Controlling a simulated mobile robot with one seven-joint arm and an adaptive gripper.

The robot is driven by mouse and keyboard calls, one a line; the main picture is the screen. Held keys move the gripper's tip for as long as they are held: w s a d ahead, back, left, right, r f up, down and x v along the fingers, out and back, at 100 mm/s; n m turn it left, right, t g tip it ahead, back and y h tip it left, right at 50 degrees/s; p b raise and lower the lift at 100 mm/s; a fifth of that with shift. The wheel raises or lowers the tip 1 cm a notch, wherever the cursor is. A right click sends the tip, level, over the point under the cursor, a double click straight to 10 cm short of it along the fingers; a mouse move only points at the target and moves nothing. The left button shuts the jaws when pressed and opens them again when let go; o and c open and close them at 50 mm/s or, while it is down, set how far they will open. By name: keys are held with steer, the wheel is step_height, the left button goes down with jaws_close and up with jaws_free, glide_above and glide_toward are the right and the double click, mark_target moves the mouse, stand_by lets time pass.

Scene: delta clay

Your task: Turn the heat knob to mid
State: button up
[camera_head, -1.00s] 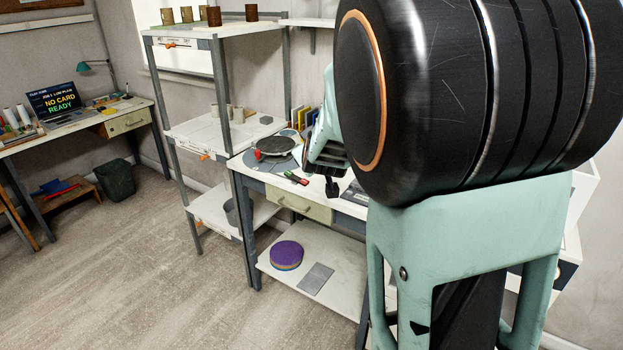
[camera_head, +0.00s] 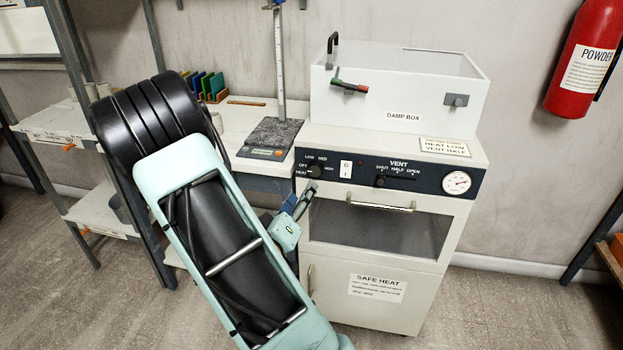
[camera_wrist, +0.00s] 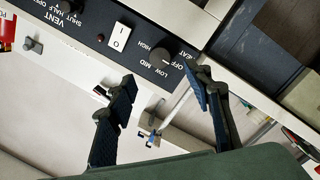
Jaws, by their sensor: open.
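The heat knob (camera_head: 314,170) is a dark round knob at the left end of the cabinet's dark control panel (camera_head: 345,172). OFF, LOW, MID and HIGH are printed around it. Its pointer is too small to read. In the wrist view the knob (camera_wrist: 161,56) shows upside down, just beyond the fingers and nearer the right one. My gripper (camera_head: 301,203) is below and slightly left of the knob in the head view. In the wrist view my gripper (camera_wrist: 162,86) is open with nothing between its fingers, apart from the knob.
The oven door handle (camera_head: 381,207) sticks out below. The damp box (camera_head: 400,90) stands on top. A placard (camera_head: 445,147) reads HEAT LOW, VENT HALF.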

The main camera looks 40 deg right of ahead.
mark_target(314, 173)
steer(key=x, duration=0.9)
steer(key=shift+w+d, duration=0.15)
steer(key=c, duration=1.1)
steer(key=shift+c, duration=0.2)
